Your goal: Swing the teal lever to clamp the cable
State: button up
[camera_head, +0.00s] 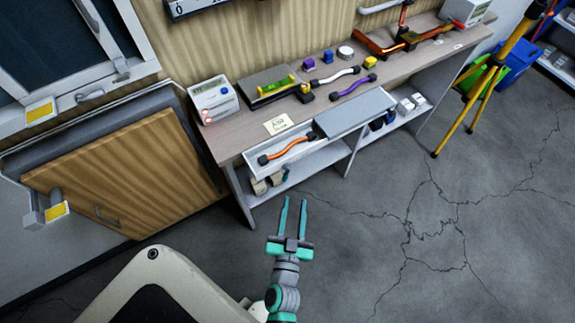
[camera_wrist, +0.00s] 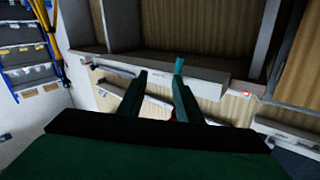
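My gripper (camera_head: 293,200) has two teal fingers, spread apart with nothing between them. It hangs above the floor in front of the workbench (camera_head: 300,113). In the wrist view the fingers (camera_wrist: 160,72) also stand apart. An orange cable with dark ends (camera_head: 283,151) lies in the open white drawer (camera_head: 262,170). A white cable (camera_head: 335,77) and a purple cable (camera_head: 352,87) lie on the benchtop. A grey fixture (camera_head: 262,80) with a yellow-green bar stands near the bench's left end.
A white meter (camera_head: 213,100) and small coloured blocks stand on the bench. A grey panel (camera_head: 352,112) juts from its front edge. An open wooden door (camera_head: 120,175) is at left, a yellow tripod (camera_head: 485,85) at right. The cracked floor (camera_head: 430,240) is clear.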

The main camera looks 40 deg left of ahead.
aim_at(286, 179)
jog(key=shift+g+y, duration=0.3)
jog(key=shift+y, duration=0.3)
jog(key=w+a, duration=0.8)
jog(key=a, duration=0.1)
jog(key=shift+w+a+f+n, duration=0.1)
jog(key=shift+w+a+n, duration=0.05)
jog(key=shift+w+a, duration=0.35)
jog(key=shift+w+a+n, duration=0.15)
jog(key=shift+w+a, duration=0.1)
jog(key=shift+w, duration=0.35)
grip_shut()
